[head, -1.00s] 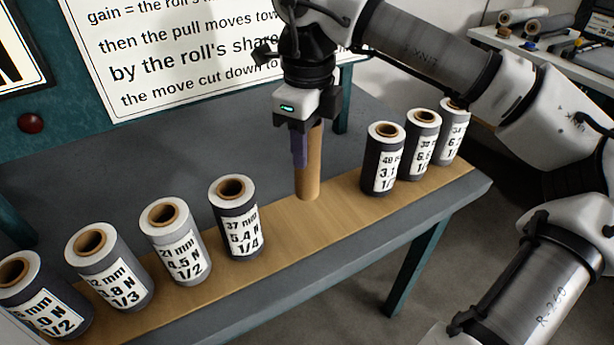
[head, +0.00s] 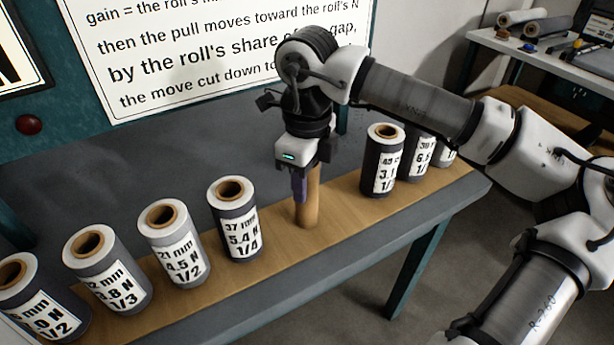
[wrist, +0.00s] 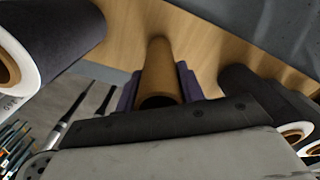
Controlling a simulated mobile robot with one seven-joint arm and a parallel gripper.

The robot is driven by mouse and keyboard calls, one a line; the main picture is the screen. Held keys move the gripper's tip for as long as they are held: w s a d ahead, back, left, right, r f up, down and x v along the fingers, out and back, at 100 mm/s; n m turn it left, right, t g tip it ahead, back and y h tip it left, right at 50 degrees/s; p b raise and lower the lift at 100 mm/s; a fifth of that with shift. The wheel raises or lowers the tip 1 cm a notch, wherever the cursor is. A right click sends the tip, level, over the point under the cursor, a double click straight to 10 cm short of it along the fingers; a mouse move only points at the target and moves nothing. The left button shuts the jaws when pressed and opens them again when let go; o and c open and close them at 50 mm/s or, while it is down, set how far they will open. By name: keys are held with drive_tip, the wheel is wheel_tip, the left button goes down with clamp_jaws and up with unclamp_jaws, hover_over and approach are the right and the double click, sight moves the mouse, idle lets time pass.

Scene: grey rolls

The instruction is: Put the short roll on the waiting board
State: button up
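A slim, bare brown tube (head: 311,200), the only unwrapped roll here, is upright in my gripper (head: 301,192). In the wrist view the tube (wrist: 158,70) stands between the two purple fingers (wrist: 157,92), which press close on both sides; its open end faces the camera. Its lower end is over the middle of the wooden board (head: 270,245), in the gap between the labelled rolls; I cannot tell whether it touches. I take this tube for the short roll, though no label shows on it.
Several labelled grey rolls stand left of the gap, the nearest marked 37 mm (head: 234,222). More stand right, the nearest a dark roll (head: 382,165), with others partly behind my arm. The board lies on a grey table (head: 225,300). A lettered sign (head: 200,50) is behind.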

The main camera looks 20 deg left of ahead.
drive_tip(key=o, duration=0.4)
wheel_tip(320, 180, up, 12)
drive_tip(key=shift+r, duration=0.2)
idle(0.5)
